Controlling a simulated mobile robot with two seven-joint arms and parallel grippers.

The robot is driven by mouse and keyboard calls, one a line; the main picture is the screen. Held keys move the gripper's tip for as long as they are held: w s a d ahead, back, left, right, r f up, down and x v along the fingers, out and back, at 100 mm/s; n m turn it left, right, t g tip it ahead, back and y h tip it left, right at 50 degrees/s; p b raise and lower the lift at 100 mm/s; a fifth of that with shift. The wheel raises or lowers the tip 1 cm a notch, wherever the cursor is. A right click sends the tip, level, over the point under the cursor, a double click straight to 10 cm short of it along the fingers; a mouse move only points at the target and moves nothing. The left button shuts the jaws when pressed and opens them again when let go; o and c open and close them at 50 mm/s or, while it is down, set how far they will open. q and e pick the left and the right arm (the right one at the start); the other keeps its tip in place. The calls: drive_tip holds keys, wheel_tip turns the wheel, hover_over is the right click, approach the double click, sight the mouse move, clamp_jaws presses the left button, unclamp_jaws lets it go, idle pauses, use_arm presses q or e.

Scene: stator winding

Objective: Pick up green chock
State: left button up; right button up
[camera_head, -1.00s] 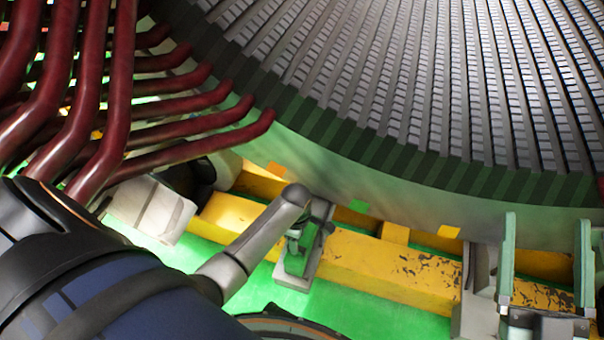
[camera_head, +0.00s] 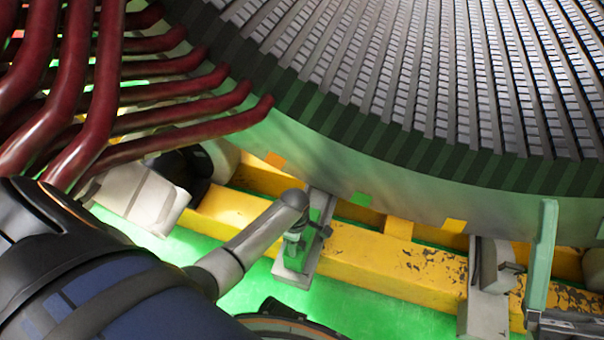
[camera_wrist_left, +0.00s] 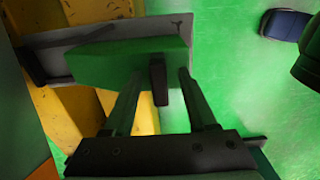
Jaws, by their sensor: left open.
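The green chock (camera_wrist_left: 110,60) lies on a grey metal plate (camera_wrist_left: 50,50) in the left wrist view. A dark upright piece (camera_wrist_left: 158,82) stands in front of it, between my fingers. My left gripper (camera_wrist_left: 160,78) is open, with one finger on each side of that piece, close to the chock. I cannot tell whether the fingers touch it. In the head view my left gripper (camera_head: 293,243) is over the plate, and the chock (camera_head: 298,262) is partly hidden. My right gripper (camera_head: 570,212) is at the right edge, fingers wide apart.
A yellow beam (camera_head: 400,262) runs beside the plate, above the green floor (camera_head: 345,312). The large stator (camera_head: 400,80) fills the upper right. Dark red bars (camera_head: 180,140) reach in from the upper left. A blue object (camera_wrist_left: 285,25) lies on the floor.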

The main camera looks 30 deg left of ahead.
use_arm(q)
clamp_jaws()
idle(0.5)
idle(0.3)
